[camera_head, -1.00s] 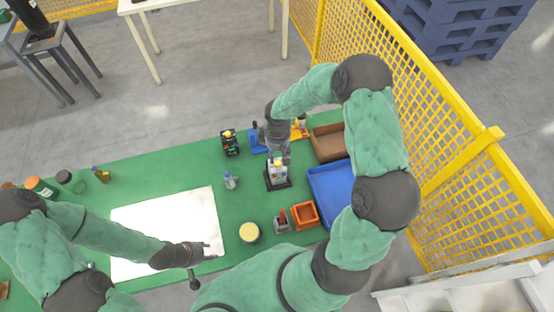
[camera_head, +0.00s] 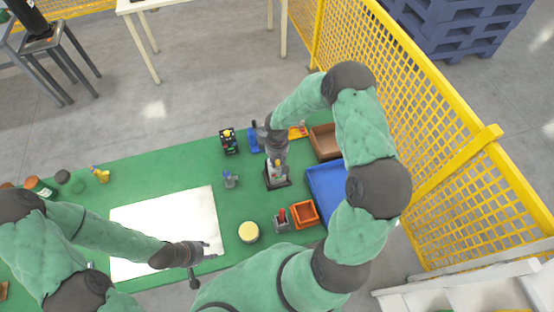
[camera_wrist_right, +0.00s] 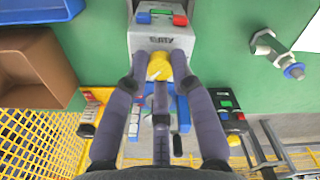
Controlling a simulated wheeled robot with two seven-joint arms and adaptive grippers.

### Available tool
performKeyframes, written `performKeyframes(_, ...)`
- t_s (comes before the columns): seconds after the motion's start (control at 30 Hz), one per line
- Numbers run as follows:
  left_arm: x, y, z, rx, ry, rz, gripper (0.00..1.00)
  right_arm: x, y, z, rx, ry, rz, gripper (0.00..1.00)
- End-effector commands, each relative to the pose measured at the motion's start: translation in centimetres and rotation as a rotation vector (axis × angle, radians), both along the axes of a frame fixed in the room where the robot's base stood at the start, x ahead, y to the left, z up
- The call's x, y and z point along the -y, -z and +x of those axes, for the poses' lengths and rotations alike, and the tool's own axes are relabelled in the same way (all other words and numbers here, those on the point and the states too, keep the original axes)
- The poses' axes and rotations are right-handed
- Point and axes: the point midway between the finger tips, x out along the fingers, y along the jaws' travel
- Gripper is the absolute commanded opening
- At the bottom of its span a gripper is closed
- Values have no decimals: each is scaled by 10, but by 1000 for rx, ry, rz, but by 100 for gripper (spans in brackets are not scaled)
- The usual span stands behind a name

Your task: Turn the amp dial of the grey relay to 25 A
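The grey relay (camera_head: 277,183) stands upright on a dark base on the green table. In the right wrist view its pale housing (camera_wrist_right: 160,22) has a green display, a blue button and a red button, with a yellow dial (camera_wrist_right: 159,68) on the near side. My right gripper (camera_head: 277,158) is over the relay. In the wrist view its fingers (camera_wrist_right: 161,58) are a little apart, one on each side of the dial; firm contact cannot be made out. The dial's scale and setting are not readable. My left gripper (camera_head: 207,249) hangs above the white sheet's right edge, its opening unclear.
A blue tray (camera_head: 326,180), a brown bin (camera_head: 325,140) and an orange bin (camera_head: 304,213) stand right of the relay. A blue device (camera_head: 254,139) and a black device (camera_head: 228,141) stand behind it. A small grey part (camera_head: 231,180) is left. Yellow mesh fence (camera_head: 440,140) borders the right.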

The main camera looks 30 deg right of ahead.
Motion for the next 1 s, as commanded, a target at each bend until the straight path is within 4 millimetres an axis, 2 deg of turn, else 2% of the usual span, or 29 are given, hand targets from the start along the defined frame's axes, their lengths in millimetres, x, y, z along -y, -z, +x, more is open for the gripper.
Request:
performKeyframes(0.17, 0, 2, 0, 0, 0, 0, 40, 0, 1, 0, 0, 5, 0, 0)
performKeyframes(0.4, 0, 17, 0, 0, 0, 0, 40, 0, 2, 1, 2, 58, -2, 0)
performKeyframes(0.67, 0, 15, 0, 0, 0, 0, 40, 0, 0, 1, 1, 65, -1, 0)
performKeyframes(0.7, 0, 15, 0, 0, 0, 0, 40, 0, 0, 1, 1, 65, -1, 27)
performKeyframes(0.77, 0, 15, 0, 0, 0, 0, 40, 0, 0, 1, 1, 65, -1, 44)
performKeyframes(0.8, 0, 15, 0, 0, 0, 0, 40, 0, 0, 0, 0, 65, -1, 48)
performKeyframes(1.0, 0, 15, 0, 0, 0, 0, 40, 0, 0, 0, 0, 64, -1, 48)
